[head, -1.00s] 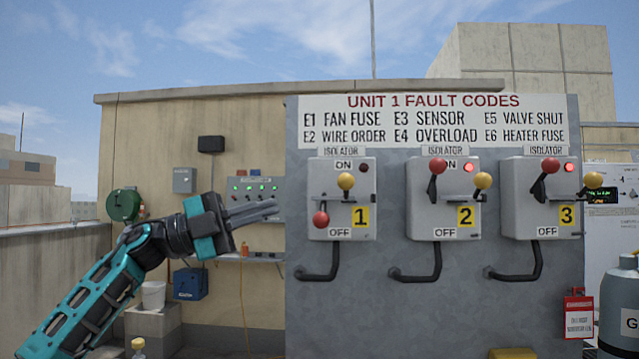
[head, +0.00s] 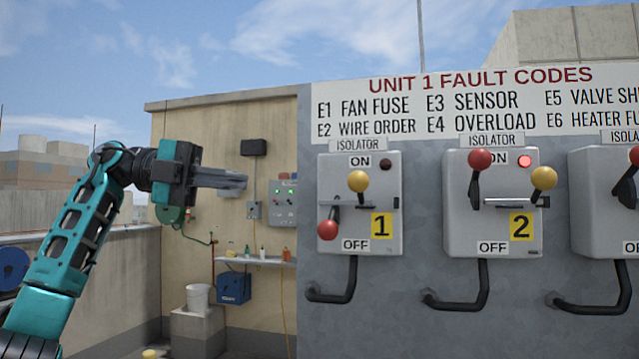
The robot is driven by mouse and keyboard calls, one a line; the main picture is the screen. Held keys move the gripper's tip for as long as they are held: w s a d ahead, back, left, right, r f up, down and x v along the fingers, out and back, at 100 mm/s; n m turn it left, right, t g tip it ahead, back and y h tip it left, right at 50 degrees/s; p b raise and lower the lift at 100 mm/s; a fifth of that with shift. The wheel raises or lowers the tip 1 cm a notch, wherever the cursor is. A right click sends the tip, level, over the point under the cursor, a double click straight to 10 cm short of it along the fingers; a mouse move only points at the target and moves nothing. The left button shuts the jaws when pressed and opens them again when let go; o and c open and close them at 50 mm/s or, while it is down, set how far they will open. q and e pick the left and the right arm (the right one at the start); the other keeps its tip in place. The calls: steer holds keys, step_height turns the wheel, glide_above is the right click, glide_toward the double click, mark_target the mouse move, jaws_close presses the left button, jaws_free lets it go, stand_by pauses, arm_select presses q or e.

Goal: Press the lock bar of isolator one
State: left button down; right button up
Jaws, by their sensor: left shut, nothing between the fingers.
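Isolator one (head: 394,222) is a grey box on the grey panel, marked with a yellow "1" label. Its red-knobbed lever (head: 328,229) points down towards OFF, and its lamp (head: 386,165) is dark. A yellow knob (head: 358,181) sits in the upper middle, above a thin horizontal bar (head: 368,204) that appears to be the lock bar. My left gripper (head: 243,181) is shut and empty, pointing right, left of isolator one and apart from it. My right gripper is not in view.
Isolator two (head: 460,237) stands to the right with its red lever up and lamp lit; isolator three (head: 590,262) is cut off by the frame. The panel's left edge borders a recess with a shelf (head: 262,262) and a white bucket (head: 198,298).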

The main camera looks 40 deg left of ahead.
arm_select(q)
steer(key=p, duration=0.3)
glide_above(323, 225)
steer(key=shift+f, duration=0.25)
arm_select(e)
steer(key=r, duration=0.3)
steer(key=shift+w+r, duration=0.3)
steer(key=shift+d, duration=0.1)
